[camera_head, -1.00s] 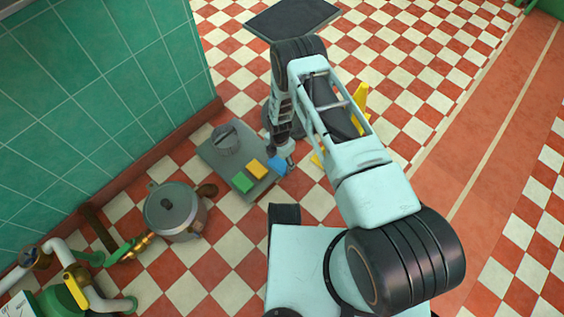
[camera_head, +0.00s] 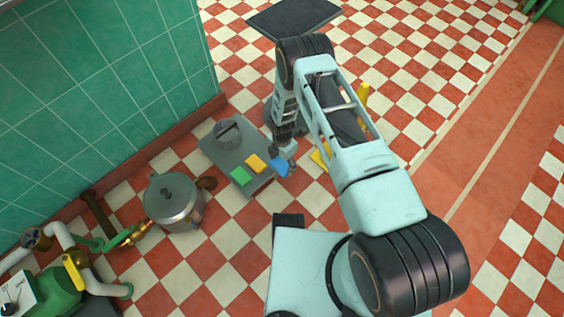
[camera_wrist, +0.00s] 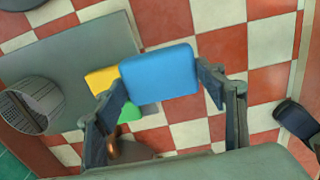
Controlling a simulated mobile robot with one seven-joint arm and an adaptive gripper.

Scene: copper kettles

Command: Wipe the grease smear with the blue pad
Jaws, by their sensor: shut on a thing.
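The blue pad (camera_wrist: 160,72) is held between the two fingers of my gripper (camera_wrist: 165,88) in the wrist view, shut on its sides. In the head view the blue pad (camera_head: 281,168) shows under my gripper (camera_head: 284,158), at the right edge of a grey board (camera_head: 214,150). A yellow pad (camera_head: 256,163) and a green pad (camera_head: 240,176) lie on that board to its left. The yellow pad (camera_wrist: 101,79) and part of the green pad (camera_wrist: 129,112) show behind the blue one in the wrist view. I cannot make out a grease smear in either view.
A dark grey round object (camera_head: 229,133) stands on the board. A metal pot (camera_head: 174,201) stands on the checkered floor, left of my base. Pipes and green machinery (camera_head: 75,275) are at lower left. A yellow object (camera_head: 362,100) stands behind my arm.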

